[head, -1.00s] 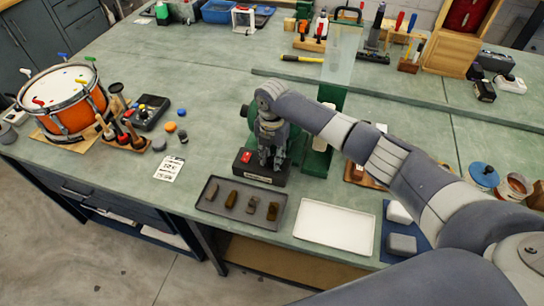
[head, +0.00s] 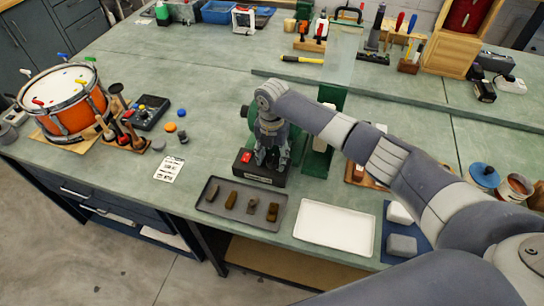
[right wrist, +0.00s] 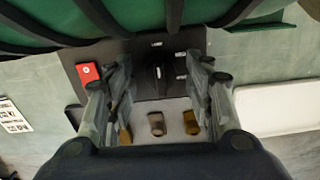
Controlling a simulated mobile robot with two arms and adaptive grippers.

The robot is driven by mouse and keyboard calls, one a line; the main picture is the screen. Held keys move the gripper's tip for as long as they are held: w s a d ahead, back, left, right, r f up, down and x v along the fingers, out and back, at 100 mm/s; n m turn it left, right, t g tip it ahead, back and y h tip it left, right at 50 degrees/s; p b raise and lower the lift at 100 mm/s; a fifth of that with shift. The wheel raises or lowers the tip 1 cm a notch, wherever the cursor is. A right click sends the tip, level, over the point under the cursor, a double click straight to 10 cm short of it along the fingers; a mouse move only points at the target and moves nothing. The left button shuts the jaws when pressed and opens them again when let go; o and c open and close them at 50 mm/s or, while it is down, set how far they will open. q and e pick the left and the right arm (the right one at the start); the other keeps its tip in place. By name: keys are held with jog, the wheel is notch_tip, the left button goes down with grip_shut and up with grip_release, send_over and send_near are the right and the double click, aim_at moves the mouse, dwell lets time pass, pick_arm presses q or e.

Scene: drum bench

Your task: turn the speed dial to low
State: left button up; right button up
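The speed dial (right wrist: 158,72) is a dark knob on the black base panel (right wrist: 145,50) of a green machine (right wrist: 120,14). Small pale labels sit above and to the right of the dial; I cannot read them or tell its setting clearly. My right gripper (right wrist: 161,78) points down at the panel, its two fingers apart on either side of the dial. I see no clear contact with it. In the head view my right gripper (head: 270,150) hides the dial, above the base (head: 262,178). My left gripper is not in view.
A red switch (right wrist: 88,72) sits left of the dial. A dark tray (head: 210,208) with several brown pieces lies in front of the base. A white tray (head: 335,227) lies to its right, and a printed card (head: 169,168) to its left.

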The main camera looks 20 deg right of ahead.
aim_at(272, 158)
jog(key=shift+r, duration=0.25)
notch_tip(272, 158, up, 12)
jog(key=shift+f, duration=0.25)
jog(key=shift+f, duration=0.1)
dwell(0.5)
